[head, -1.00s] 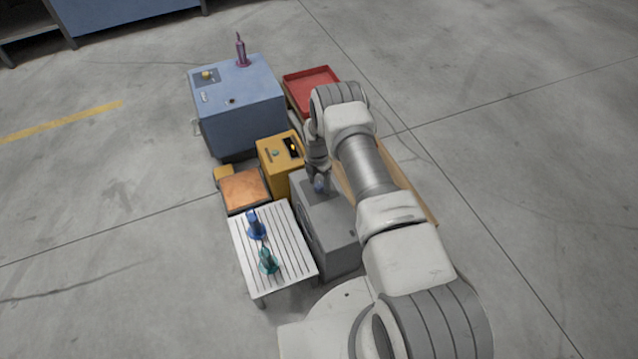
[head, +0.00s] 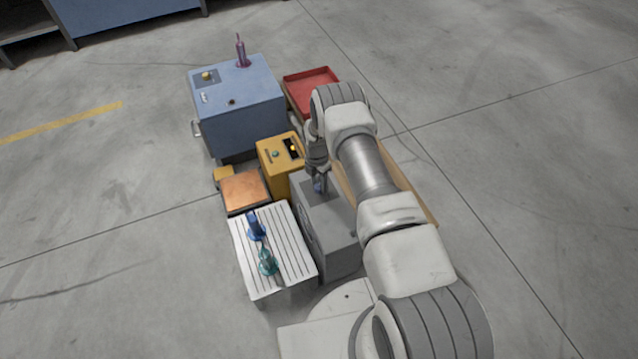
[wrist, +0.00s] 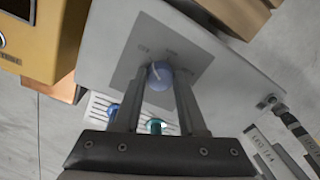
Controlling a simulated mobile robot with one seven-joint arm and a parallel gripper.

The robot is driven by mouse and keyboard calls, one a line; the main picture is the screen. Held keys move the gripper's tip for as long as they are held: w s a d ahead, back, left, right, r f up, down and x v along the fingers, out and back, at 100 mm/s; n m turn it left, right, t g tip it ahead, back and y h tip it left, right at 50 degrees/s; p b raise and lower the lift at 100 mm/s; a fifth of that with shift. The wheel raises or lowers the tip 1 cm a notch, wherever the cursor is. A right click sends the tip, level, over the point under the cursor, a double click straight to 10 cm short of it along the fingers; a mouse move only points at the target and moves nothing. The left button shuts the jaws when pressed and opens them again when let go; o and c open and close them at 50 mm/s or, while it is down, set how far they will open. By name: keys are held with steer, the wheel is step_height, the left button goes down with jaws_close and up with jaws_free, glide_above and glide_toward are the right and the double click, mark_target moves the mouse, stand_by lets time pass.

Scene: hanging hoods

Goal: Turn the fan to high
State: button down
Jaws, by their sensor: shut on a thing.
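The grey fan box (head: 340,240) stands in the middle of the group in the head view, partly behind my arm. Its top shows in the wrist view (wrist: 105,45), with a darker square plate (wrist: 125,75) bearing small labels too blurred to read. A round blue-violet knob (wrist: 160,80) with a white pointer line sits on the plate. The line points up and slightly left in the wrist view. My gripper (wrist: 164,88) is shut on the knob, one finger on each side. In the head view, my gripper (head: 319,183) mostly hides the knob.
A yellow box (head: 280,155) stands close to the fan. A slatted white table (head: 245,265) holds a blue bottle (head: 256,228) and a teal one (head: 268,264). A blue cabinet (head: 240,125) and red tray (head: 310,85) are farther back. Open floor lies left.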

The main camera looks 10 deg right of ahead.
steer(key=m+b, duration=0.2)
steer(key=m, duration=0.2)
steer(key=shift+f+b, duration=0.1)
steer(key=shift+b, duration=0.25)
steer(key=m, duration=0.4)
steer(key=shift+d, duration=0.1)
steer(key=m, duration=0.3)
steer(key=shift+s+m+y, duration=0.1)
steer(key=shift+m+y, duration=0.2)
steer(key=m, duration=1.1)
steer(key=shift+s+m, duration=0.1)
steer(key=shift+m, duration=0.3)
steer(key=shift+c, duration=2.3)
jaws_free()
